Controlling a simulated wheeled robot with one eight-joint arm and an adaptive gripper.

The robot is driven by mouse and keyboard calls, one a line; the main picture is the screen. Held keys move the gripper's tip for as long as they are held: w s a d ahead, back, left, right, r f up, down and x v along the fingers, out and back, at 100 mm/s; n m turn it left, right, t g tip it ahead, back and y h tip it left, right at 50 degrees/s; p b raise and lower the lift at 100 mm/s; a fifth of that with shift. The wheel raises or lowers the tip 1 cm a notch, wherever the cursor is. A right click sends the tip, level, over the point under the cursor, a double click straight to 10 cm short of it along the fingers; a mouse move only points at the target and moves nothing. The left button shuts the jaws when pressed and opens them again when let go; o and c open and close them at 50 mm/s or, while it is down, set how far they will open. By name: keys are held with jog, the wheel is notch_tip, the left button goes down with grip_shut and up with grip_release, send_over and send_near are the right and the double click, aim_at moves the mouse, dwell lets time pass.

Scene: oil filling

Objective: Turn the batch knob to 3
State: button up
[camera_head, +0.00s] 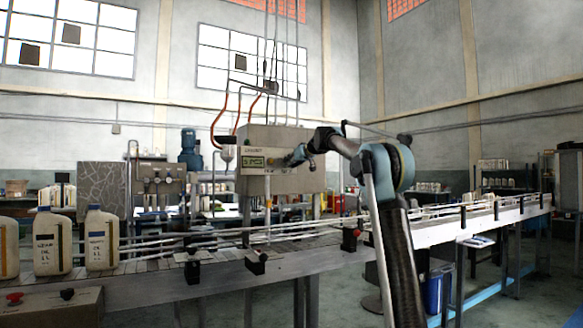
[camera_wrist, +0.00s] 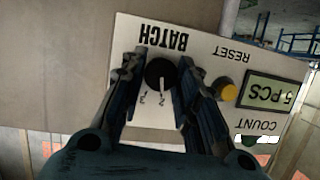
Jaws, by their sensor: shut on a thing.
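The black batch knob (camera_wrist: 159,72) sits on the light panel under the upside-down word BATCH in the wrist view. The marks 2 and 3 show beside it; I cannot tell which mark it points to. My gripper (camera_wrist: 163,76) has one finger on each side of the knob and is shut on it. In the head view my gripper (camera_head: 287,161) is against the front of the control box (camera_head: 285,142) and hides the knob.
A yellow reset button (camera_wrist: 229,92) and a green display (camera_wrist: 275,93) reading 5 PCS lie beside the knob. White oil bottles (camera_head: 102,240) stand on the conveyor (camera_head: 150,279) at left. Rails run below the box.

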jog(key=m, duration=0.1)
jog(key=m+y, duration=0.1)
jog(key=m, duration=0.1)
jog(key=m+y, duration=0.1)
jog(key=shift+w+d+m+g, duration=0.2)
jog(key=shift+d+m+g, duration=0.1)
jog(key=shift+f+y, duration=0.1)
jog(key=shift+y, duration=0.2)
dwell(0.3)
jog(key=o, duration=1.1)
jog(key=shift+c, duration=0.2)
jog(key=v, duration=1.2)
jog(key=shift+w, duration=0.1)
